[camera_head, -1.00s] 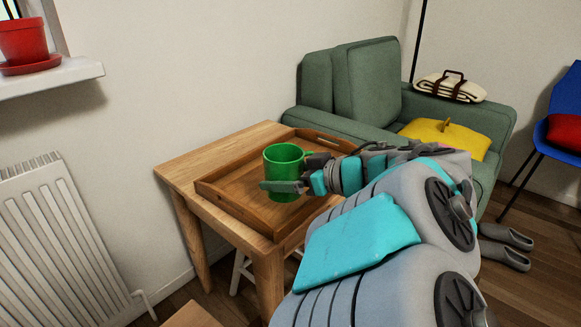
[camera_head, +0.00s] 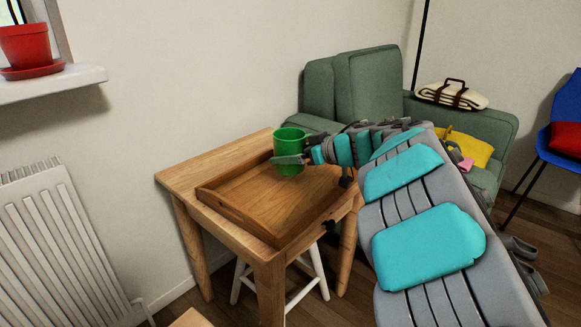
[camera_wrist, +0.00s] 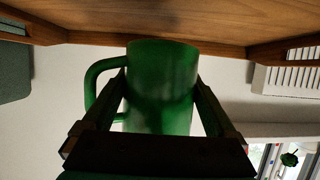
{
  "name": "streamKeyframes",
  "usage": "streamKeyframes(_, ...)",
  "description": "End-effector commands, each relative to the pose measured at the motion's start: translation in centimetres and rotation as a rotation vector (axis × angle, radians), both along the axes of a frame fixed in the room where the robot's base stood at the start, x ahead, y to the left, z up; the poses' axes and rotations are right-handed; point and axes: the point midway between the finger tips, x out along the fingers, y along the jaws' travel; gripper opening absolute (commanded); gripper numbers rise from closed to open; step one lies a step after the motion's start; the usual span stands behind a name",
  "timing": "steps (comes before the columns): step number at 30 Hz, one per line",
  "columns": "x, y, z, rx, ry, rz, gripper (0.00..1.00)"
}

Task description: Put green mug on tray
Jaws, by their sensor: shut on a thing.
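The green mug (camera_head: 291,141) is upright over the far part of the wooden tray (camera_head: 245,192), which lies on a small wooden table. My gripper (camera_head: 288,160) is shut on the mug, one finger across its near side. In the wrist view the mug (camera_wrist: 160,90) fills the space between both fingers of my gripper (camera_wrist: 162,95), its handle to the left. That view appears upside down, with the tray (camera_wrist: 150,20) along the top. I cannot tell whether the mug's base touches the tray.
The wooden table (camera_head: 180,178) stands by the wall, with a white stool (camera_head: 310,270) under it. A green armchair (camera_head: 370,85) with a yellow cushion is behind. A radiator (camera_head: 55,240) is at the left. The rest of the tray is empty.

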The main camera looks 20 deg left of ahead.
Motion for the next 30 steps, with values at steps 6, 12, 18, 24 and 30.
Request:
streamKeyframes(6, 0.0, 0.0, -2.3, -0.001, 0.001, 0.0, 0.15)
streamKeyframes(12, 0.1, 0.0, -3.5, 0.001, -0.002, -0.001, 0.15)
streamKeyframes(18, 0.0, 0.0, -3.5, 0.001, 0.0, 0.0, 0.15)
streamKeyframes(24, 0.0, 0.0, -3.7, 0.0, -0.001, 0.0, 1.0)
streamKeyframes(30, 0.0, 0.0, -3.7, 0.0, -0.001, 0.0, 1.0)
